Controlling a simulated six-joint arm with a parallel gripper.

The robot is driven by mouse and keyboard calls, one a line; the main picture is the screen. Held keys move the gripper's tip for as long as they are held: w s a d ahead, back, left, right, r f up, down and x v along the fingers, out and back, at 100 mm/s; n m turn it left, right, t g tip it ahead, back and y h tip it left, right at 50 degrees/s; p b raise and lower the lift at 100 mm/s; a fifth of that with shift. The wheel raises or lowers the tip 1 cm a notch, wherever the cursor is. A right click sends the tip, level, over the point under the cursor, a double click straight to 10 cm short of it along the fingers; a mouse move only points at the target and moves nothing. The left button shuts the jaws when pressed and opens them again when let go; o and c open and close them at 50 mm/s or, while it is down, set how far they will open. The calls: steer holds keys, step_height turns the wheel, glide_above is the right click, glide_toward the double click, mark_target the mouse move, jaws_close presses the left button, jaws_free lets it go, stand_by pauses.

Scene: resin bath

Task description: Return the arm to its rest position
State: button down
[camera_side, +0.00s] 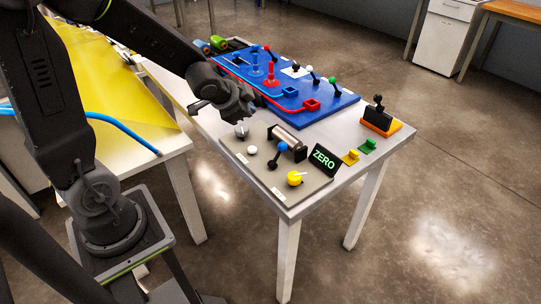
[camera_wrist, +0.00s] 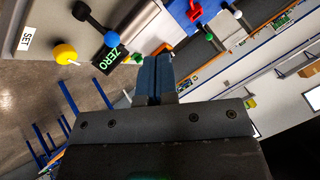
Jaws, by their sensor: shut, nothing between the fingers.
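My gripper (camera_wrist: 152,78) points away from the wrist camera, its two blue fingers pressed together with nothing between them. In the side view my gripper (camera_side: 200,106) hangs above the left part of the white table (camera_side: 207,122), close to the blue board and the grey panel. It appears clear of both, though the exact height is hard to tell. My arm reaches over from the left side of the picture.
The grey panel (camera_side: 235,150) carries a yellow knob (camera_side: 294,178), a blue-balled lever (camera_side: 282,147) and a black ZERO display (camera_side: 324,160). The blue board (camera_side: 335,104) holds red pegs and levers. A yellow sheet (camera_side: 140,112) and blue hose (camera_side: 125,128) lie left.

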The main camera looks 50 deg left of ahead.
steer(key=s+d+r+n+g+h, duration=0.1)
steer(key=s+d+r+n, duration=0.1)
steer(key=s+d+r, duration=0.3)
steer(key=s+d+r+n+g+h, duration=0.1)
steer(key=s+d+r+n, duration=0.2)
steer(key=s, duration=0.9)
steer(key=d+r, duration=0.2)
steer(key=d, duration=0.1)
steer(key=shift+s+d+r+g, duration=0.2)
steer(key=shift+r+g, duration=0.05)
steer(key=shift+g, duration=0.05)
